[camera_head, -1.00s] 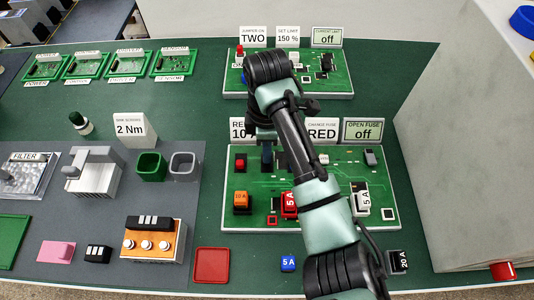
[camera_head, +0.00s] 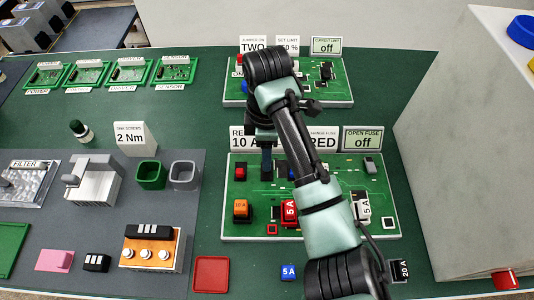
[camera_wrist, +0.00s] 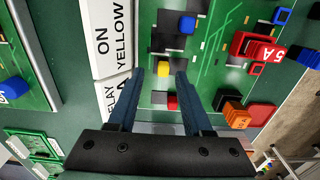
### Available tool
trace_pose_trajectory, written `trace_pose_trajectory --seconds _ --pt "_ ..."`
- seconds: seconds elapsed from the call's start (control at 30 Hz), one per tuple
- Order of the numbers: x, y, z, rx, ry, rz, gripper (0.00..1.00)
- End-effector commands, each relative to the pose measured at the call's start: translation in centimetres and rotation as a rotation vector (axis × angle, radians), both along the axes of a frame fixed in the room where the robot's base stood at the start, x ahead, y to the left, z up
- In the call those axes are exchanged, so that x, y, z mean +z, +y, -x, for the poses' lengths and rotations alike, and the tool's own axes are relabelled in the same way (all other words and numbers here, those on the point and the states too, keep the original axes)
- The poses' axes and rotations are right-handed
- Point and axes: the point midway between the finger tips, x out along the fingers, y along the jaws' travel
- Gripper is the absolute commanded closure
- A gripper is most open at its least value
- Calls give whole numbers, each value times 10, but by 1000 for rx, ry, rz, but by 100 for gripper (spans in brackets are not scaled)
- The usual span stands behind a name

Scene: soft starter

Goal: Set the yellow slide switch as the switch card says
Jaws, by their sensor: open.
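The switch card (camera_wrist: 110,38) reads "YELLOW" and "ON" in the wrist view; my arm hides it in the head view. My gripper (camera_wrist: 160,72) is open and empty, over the part of the board nearest the cards. It also shows in the head view (camera_head: 266,172), between a red knob (camera_head: 240,171) and a blue part (camera_head: 291,173). My fingers hide the board there.
A second board (camera_head: 335,91) lies behind. A large grey box (camera_head: 455,150) stands at right.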

Motion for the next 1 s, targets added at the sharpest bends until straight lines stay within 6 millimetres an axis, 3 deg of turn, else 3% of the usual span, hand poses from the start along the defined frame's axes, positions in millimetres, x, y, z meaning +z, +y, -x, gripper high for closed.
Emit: trace_pose_trajectory --seconds 0.2,0.4,0.6,1.0 --pt "57 -1 -1 0 -6 4 50" --pt "94 -2 0 0 -4 4 50" --pt "109 -1 0 0 -3 2 50" --pt "110 0 0 0 -2 1 50"
